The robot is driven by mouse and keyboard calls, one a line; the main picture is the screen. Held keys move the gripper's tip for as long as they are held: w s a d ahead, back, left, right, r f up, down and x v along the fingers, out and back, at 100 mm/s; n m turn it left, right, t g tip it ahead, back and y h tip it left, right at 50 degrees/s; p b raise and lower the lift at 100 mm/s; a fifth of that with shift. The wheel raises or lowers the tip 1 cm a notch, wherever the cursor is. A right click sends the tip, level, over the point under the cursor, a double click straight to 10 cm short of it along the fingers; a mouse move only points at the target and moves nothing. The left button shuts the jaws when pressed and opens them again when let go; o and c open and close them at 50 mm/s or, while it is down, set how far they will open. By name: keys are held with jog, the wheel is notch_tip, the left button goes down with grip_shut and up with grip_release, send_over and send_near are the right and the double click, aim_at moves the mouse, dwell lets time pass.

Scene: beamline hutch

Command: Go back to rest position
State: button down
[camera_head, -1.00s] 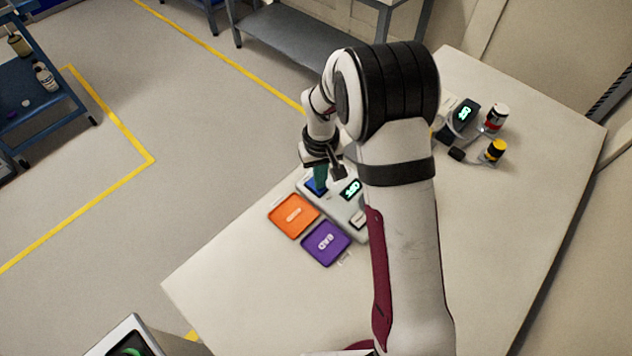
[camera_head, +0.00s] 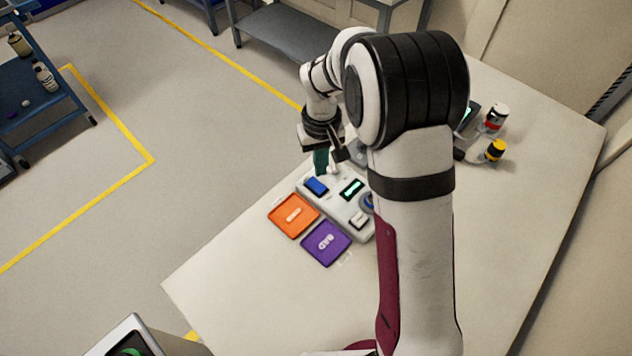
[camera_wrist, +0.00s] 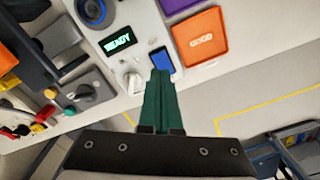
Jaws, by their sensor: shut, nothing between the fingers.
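My gripper (camera_head: 327,160) is shut and empty, its green fingers together above the back edge of the grey-white device (camera_head: 338,205). In the wrist view the closed fingers (camera_wrist: 160,88) point toward the device, near its blue pad (camera_wrist: 163,62). The device has a lit display (camera_head: 352,188), which reads READY in the wrist view (camera_wrist: 118,42). My arm hides part of the device and table in the head view.
An orange tray (camera_head: 293,216) and a purple tray (camera_head: 326,243) marked BAD lie beside the device. Red-banded (camera_head: 497,117) and yellow-topped (camera_head: 495,150) containers stand at the table's right. The front of the table (camera_head: 260,290) is clear.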

jog(key=shift+r, duration=0.65)
jog(key=s+d+r+m, duration=0.4)
jog(key=s+r, duration=0.6)
jog(key=s, duration=0.3)
jog(key=s+m+y, duration=0.1)
jog(key=s+m, duration=0.3)
jog(key=s, duration=1.1)
jog(key=shift+s+r+m+y, duration=0.2)
jog(key=shift+r+m+y, duration=0.1)
jog(key=shift+r+y, duration=0.1)
jog(key=shift+d, duration=0.1)
